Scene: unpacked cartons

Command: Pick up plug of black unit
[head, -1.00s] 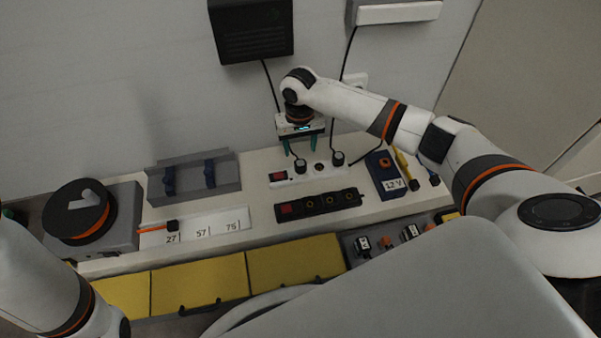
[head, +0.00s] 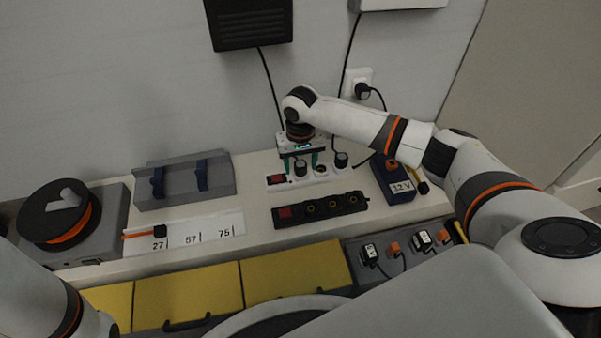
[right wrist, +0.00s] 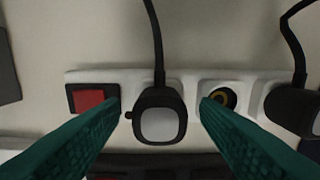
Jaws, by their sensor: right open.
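The black unit (head: 249,22) hangs on the wall at the top of the head view, and its black cord (head: 268,85) runs down behind my right gripper. The cord's black plug (head: 300,168) sits in the white power strip (right wrist: 80,76); its squarish body with a grey face (right wrist: 160,122) shows in the right wrist view. My right gripper (head: 300,161) points down over this plug. It is open, its two green fingers on either side of the plug with gaps visible. Part of my left arm shows at lower left, but its gripper is out of view.
A second black plug (head: 341,160) sits at the strip's right end, with an empty socket between. A black power strip (head: 337,205) lies in front. A blue 12 V box (head: 392,180) stands right, a grey rack (head: 150,197) left.

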